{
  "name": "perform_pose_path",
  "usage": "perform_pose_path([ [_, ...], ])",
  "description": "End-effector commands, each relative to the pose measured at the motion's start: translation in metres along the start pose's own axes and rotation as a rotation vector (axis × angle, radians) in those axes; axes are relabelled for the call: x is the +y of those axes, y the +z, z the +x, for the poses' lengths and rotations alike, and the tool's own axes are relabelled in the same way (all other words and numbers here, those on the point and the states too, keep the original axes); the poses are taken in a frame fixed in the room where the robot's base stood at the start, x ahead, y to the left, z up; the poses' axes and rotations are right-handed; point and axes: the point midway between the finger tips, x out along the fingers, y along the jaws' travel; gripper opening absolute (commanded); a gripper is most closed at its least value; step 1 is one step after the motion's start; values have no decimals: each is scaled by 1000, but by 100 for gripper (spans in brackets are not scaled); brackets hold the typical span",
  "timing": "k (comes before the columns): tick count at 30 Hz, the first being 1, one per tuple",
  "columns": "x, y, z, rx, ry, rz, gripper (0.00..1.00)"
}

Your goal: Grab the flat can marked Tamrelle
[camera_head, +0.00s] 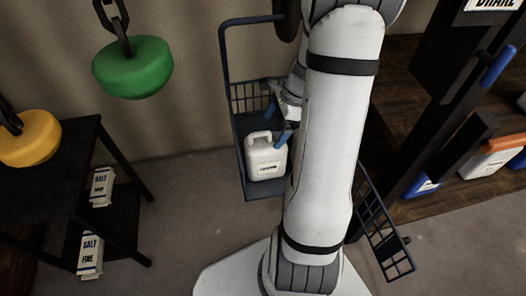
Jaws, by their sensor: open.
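A white canister with a handle and a small dark-lettered label (266,160) stands in a dark blue wire basket (240,160) in the middle of the view. Its lettering is too small to read, so I cannot tell whether it says Tamrelle. My gripper (276,123) is open, with blue fingers, just above the canister's upper right. One finger appears close to the canister's top; I cannot tell whether it touches. My white arm hides the basket's right part.
A dark shelf stand (92,185) at left holds salt packets (90,253). A green weight (133,68) and a yellow weight (29,138) hang at upper left. A wooden shelf (440,205) at right holds white containers. Floor shows between stand and basket.

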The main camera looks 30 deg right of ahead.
Motion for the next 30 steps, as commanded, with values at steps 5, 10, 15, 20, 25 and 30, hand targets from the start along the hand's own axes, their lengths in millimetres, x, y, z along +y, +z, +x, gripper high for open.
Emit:
perform_pose_path([
  [5, 1, -2, 21, -2, 3, 11, 100],
  [10, 3, -2, 43, -2, 4, 9, 100],
  [15, 4, -3, 68, -1, 4, 6, 100],
  [20, 3, -3, 76, 0, 1, 6, 100],
  [25, 3, -3, 75, 0, 0, 6, 100],
  [30, 3, -3, 75, 0, 0, 6, 87],
])
